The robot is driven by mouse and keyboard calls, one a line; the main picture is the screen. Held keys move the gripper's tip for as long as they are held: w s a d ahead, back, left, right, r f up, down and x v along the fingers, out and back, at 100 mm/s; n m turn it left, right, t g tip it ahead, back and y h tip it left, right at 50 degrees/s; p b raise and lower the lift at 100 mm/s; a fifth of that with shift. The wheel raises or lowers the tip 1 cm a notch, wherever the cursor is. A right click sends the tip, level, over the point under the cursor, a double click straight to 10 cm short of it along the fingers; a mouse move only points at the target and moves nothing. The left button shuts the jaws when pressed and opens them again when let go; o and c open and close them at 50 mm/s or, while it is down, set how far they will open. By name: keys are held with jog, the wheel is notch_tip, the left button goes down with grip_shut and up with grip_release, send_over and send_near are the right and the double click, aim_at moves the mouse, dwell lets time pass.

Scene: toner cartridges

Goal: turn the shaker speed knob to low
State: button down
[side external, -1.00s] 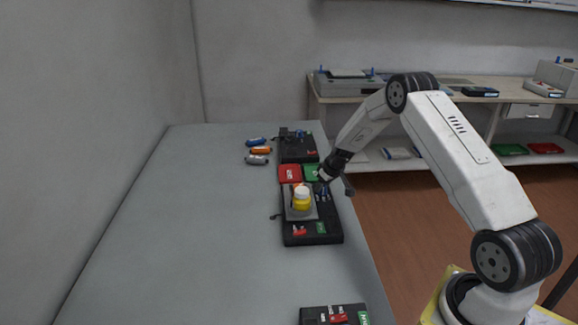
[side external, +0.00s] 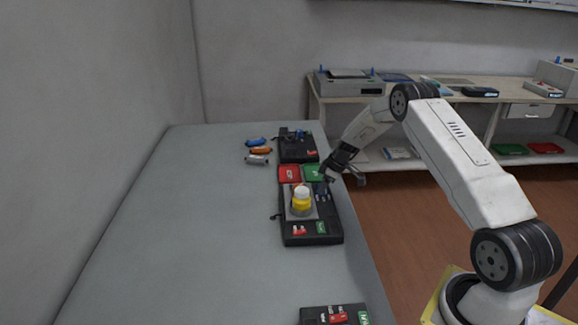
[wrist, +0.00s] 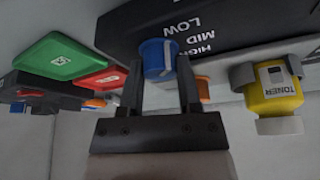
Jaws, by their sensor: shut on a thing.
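The shaker is a black unit (side external: 313,239) on the bench, and its dark panel (wrist: 225,25) with LOW, MID and HIGH labels shows in the wrist view. The blue speed knob (wrist: 157,60) sits between my fingers, with a pale pointer line on its right side. My gripper (wrist: 158,78) is shut on the knob, one finger on each side. In the side view my gripper (side external: 328,175) is at the shaker's far right corner and hides the knob. The exact setting that the pointer marks is hard to tell.
A yellow toner bottle (side external: 302,204) with a white cap stands on the shaker. Red (side external: 289,173) and green (side external: 312,173) trays lie just behind it. Small cartridges (side external: 260,150) and another black unit (side external: 298,151) are farther back. The bench's left side is clear.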

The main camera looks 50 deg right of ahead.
jog(key=shift+n, duration=0.5)
jog(key=shift+y, duration=0.3)
jog(key=c, duration=0.6)
grip_release()
jog(key=shift+r, duration=0.1)
jog(key=shift+v, duration=3.85)
